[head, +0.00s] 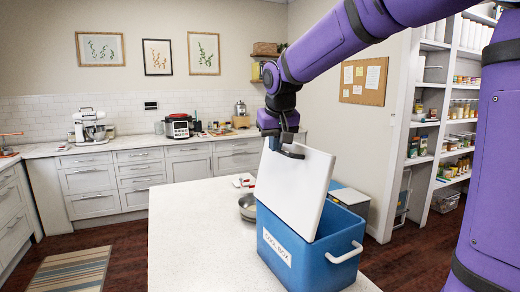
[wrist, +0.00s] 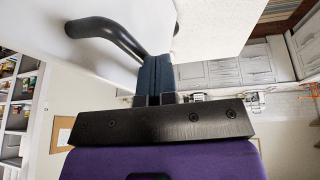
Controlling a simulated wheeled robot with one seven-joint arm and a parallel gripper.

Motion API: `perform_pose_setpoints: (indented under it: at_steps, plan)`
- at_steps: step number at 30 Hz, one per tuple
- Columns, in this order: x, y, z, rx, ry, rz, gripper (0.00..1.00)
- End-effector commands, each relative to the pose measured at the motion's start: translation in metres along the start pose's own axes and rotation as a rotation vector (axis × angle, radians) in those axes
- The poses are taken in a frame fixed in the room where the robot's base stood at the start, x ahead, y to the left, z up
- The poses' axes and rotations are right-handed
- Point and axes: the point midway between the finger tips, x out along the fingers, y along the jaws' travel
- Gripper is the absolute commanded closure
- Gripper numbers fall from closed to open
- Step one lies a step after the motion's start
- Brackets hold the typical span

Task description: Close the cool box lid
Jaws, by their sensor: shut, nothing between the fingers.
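The blue cool box (head: 309,262) stands on the white counter, with a "COOL BOX" label on its front. Its white lid (head: 296,191) is up, tilted steeply above the box. My gripper (head: 276,143) is at the upper left edge of the lid, pointing down. In the wrist view its dark blue-grey fingers (wrist: 154,72) are together and hold nothing. A dark curved bar (wrist: 105,32) runs along a white surface, probably the lid, and ends close beside the fingers. I cannot tell whether the fingers touch the bar or the lid.
A metal bowl (head: 247,206) sits on the counter (head: 190,235) left of the box. A white side handle (head: 344,253) sticks out of the box. Pantry shelves (head: 430,125) stand at the right. The counter's front left is clear.

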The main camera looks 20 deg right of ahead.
Motion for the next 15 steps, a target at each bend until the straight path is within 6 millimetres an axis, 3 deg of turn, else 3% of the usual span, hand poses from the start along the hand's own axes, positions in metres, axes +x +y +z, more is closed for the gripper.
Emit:
perform_pose_setpoints:
  at_steps: [15]
  plan:
    - [0.025,0.094,-0.011,0.166,-0.089,-0.392,1.00]
